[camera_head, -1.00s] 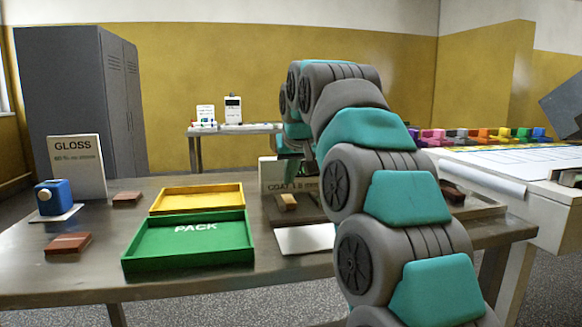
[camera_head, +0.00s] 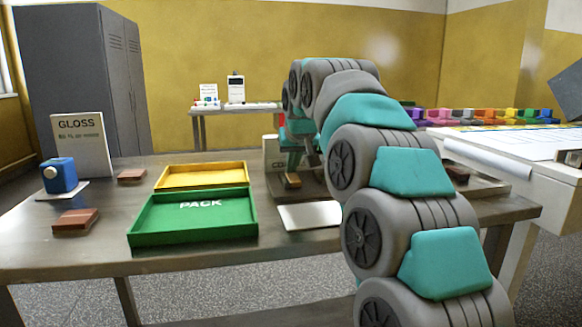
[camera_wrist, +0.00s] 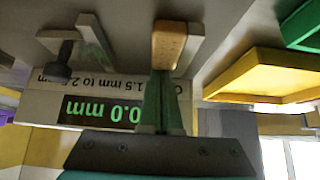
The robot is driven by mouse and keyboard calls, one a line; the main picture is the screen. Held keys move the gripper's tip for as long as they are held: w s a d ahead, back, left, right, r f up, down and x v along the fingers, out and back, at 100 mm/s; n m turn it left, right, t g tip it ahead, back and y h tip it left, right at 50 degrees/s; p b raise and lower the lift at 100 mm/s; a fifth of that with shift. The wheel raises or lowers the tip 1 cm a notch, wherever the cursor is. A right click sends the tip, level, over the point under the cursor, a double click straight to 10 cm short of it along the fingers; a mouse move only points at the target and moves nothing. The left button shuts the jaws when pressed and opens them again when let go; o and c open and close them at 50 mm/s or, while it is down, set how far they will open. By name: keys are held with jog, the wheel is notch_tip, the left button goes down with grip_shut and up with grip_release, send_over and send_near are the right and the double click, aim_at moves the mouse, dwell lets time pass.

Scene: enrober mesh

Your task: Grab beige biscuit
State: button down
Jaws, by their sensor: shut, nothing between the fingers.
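The beige biscuit (camera_head: 292,180) lies on a dark stand at the back middle of the table. In the wrist view the biscuit (camera_wrist: 168,42) lies just past my fingertips, with a grey bar close beside it. My gripper (camera_wrist: 163,74) is shut, its green fingers together with nothing held between them. Their tips appear at the near end of the biscuit; I cannot tell whether they touch it. In the head view my gripper (camera_head: 295,164) is low, just above and behind the biscuit, and partly hidden by my arm.
A green PACK tray (camera_head: 150,238) and a yellow tray (camera_head: 165,185) stand left of the biscuit. A white plate (camera_head: 310,216) lies in front of it. A coat gauge (camera_wrist: 70,110) reading 0.0 mm stands behind. Dark red-brown blocks (camera_head: 76,219) lie at the left.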

jog(key=s+d+b, duration=0.1)
jog(key=s+d, duration=0.1)
jog(key=s, duration=0.4)
jog(key=s+d+b, duration=0.1)
jog(key=s+b, duration=0.1)
jog(key=s, duration=0.5)
jog(key=s+d+b, duration=0.2)
jog(key=s, duration=0.4)
jog(key=shift+s+d, duration=0.35)
jog(key=shift+s, duration=0.05)
